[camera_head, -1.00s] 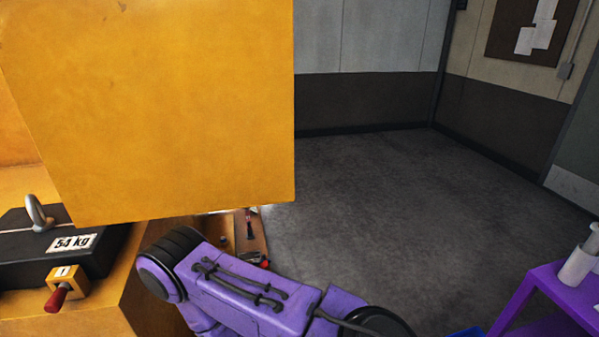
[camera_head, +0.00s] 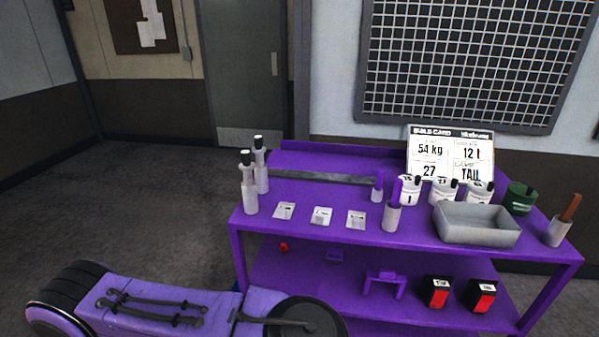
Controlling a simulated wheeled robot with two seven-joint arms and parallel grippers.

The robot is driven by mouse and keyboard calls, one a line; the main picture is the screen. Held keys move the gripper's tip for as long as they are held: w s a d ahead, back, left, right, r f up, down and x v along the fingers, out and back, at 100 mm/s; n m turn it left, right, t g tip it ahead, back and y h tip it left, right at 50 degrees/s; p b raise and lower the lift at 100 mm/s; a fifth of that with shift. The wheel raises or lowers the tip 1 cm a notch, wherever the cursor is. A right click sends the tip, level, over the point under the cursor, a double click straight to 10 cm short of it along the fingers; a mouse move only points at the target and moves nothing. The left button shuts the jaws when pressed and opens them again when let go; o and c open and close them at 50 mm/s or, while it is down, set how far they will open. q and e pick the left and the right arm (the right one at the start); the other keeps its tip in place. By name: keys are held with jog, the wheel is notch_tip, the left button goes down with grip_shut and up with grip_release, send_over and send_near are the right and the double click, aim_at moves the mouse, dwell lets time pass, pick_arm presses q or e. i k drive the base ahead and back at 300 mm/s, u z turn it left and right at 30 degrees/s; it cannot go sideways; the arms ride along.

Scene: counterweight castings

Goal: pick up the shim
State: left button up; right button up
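A purple cart (camera_head: 300,226) stands ahead. Three small flat pale pieces with dark print lie in a row near its front edge: a left one (camera_head: 284,210), a middle one (camera_head: 321,216) and a right one (camera_head: 356,220). I cannot tell whether any of them is the shim or only a label. A long thin grey strip (camera_head: 322,177) lies farther back on the cart. Neither of my grippers shows; only a purple and black link of my own arm crosses the bottom left.
White bottles (camera_head: 249,194) stand at the cart's left. Holders (camera_head: 392,218), white cans (camera_head: 444,191), a grey tray (camera_head: 477,222), a green can (camera_head: 520,198) and a build card (camera_head: 450,153) stand right. Black-red boxes (camera_head: 482,296) sit on the lower shelf. Floor (camera_head: 150,190) is clear at left.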

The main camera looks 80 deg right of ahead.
aim_at(283, 210)
jog(key=z, duration=0.1)
jog(key=k, duration=0.3)
jog(key=z, duration=0.65)
